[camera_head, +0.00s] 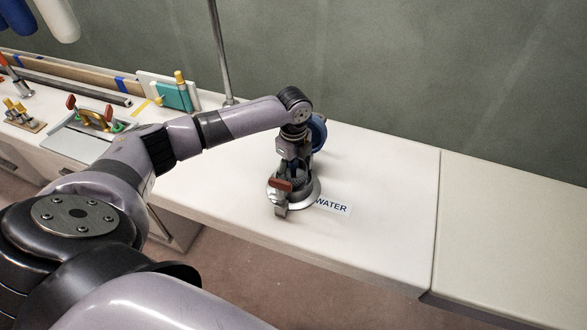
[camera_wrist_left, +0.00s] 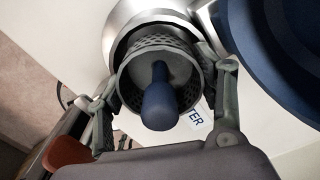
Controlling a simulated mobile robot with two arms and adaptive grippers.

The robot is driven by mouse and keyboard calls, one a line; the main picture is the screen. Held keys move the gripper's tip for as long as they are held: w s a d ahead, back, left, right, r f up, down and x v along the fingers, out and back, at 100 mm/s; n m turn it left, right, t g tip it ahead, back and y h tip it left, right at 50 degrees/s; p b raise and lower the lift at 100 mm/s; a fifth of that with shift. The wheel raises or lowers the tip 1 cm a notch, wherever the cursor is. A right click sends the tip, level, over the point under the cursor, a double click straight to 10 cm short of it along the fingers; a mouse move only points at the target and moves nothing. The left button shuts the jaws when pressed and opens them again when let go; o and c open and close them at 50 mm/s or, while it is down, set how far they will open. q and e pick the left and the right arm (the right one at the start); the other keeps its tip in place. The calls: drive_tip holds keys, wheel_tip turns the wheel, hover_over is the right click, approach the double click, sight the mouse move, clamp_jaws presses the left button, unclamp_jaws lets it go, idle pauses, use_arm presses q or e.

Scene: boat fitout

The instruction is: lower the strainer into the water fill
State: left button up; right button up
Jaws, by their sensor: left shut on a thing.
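The strainer (camera_wrist_left: 190,52) is a grey perforated cup with a dark blue knob handle (camera_wrist_left: 158,103) in its middle. My left gripper (camera_head: 297,172) is shut on it, with one finger on each side in the left wrist view (camera_wrist_left: 166,98). The water fill (camera_wrist_left: 122,22) is a shiny metal ring behind the strainer in that view. In the head view the ring (camera_head: 312,191) sits on the white counter, partly hidden under my gripper. The strainer lines up closely with the ring. I cannot tell how far it is inside. My right gripper is not in view.
A WATER label (camera_head: 333,206) lies right of the ring. A round blue part (camera_head: 319,133) stands close behind my gripper. A red-handled metal piece (camera_head: 281,184) is at its front left. Tools and blocks (camera_head: 174,95) stand at the left. The right counter (camera_head: 510,225) is clear.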

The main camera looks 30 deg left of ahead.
use_arm(q)
drive_tip(key=shift+s+f, duration=0.1)
drive_tip(key=shift+f, duration=0.4)
drive_tip(key=shift+s+d+f+b, duration=0.1)
drive_tip(key=shift+s+f+b, duration=0.2)
drive_tip(key=shift+f, duration=0.15)
drive_tip(key=shift+s+d+f+b, duration=0.1)
drive_tip(key=shift+s+f+b, duration=0.1)
drive_tip(key=shift+f, duration=0.25)
drive_tip(key=shift+s+d+f+b, duration=0.1)
drive_tip(key=shift+s+f+b, duration=0.1)
drive_tip(key=shift+f, duration=0.2)
drive_tip(key=c, duration=0.5)
drive_tip(key=shift+o, duration=0.5)
drive_tip(key=shift+w+f, duration=0.15)
drive_tip(key=shift+w, duration=0.05)
drive_tip(key=o, duration=1.5)
drive_tip(key=shift+w+f, duration=0.1)
drive_tip(key=shift+w, duration=0.05)
drive_tip(key=shift+o, duration=0.8)
drive_tip(key=o, duration=0.4)
drive_tip(key=shift+w+r, duration=0.1)
drive_tip(key=shift+r, duration=0.35)
drive_tip(key=r, duration=1.2)
drive_tip(key=shift+w+a+r, duration=0.15)
drive_tip(key=shift+w+a, duration=0.05)
drive_tip(key=shift+w, duration=0.05)
